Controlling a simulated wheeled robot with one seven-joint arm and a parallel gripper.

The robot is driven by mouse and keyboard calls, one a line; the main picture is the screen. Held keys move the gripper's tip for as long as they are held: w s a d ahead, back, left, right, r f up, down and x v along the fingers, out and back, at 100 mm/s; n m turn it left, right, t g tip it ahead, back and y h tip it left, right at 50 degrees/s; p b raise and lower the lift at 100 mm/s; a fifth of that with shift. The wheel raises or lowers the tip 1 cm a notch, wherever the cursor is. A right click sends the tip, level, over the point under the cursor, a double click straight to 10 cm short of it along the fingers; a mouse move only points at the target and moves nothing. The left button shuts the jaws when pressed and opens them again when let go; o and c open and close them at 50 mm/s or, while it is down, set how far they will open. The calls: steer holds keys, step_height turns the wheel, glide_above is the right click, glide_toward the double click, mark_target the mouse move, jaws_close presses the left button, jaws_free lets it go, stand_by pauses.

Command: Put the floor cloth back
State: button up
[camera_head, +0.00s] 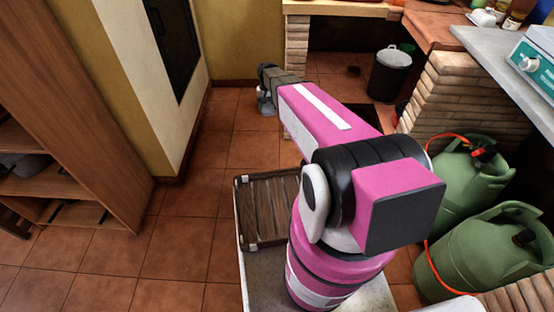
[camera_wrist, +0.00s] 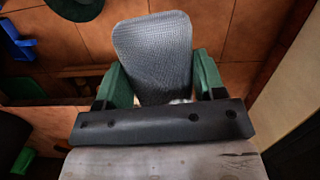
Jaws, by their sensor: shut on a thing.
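The floor cloth (camera_wrist: 155,50) is a grey, finely woven piece in the wrist view, reaching out beyond my gripper (camera_wrist: 158,70). The gripper's two green fingers are shut on it, one on each side. In the head view my gripper (camera_head: 268,76) is at the far end of the arm, over the tiled floor near the back wall. A small pale grey patch below it may be the cloth. The lower edge of the cloth is hidden behind the dark gripper body in the wrist view.
A dark bin with a pale top (camera_head: 390,74) stands under the counter at the back. Green gas bottles (camera_head: 470,185) with an orange hose stand at right. A wooden shelf unit (camera_head: 90,150) is at left. A slatted brown crate (camera_head: 265,210) is close by. Floor tiles at left are clear.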

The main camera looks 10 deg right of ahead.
steer(key=w+a+f, duration=0.2)
steer(key=w+f, duration=0.1)
steer(key=f, duration=0.6)
steer(key=w+a+f, duration=0.2)
steer(key=w+f, duration=0.1)
steer(key=f, duration=0.6)
steer(key=m, duration=0.1)
glide_above(277, 158)
step_height(277, 158, down, 23)
steer(key=shift+r, duration=0.15)
steer(key=shift+f, duration=2.05)
steer(key=shift+f, duration=0.1)
steer(key=o, duration=0.9)
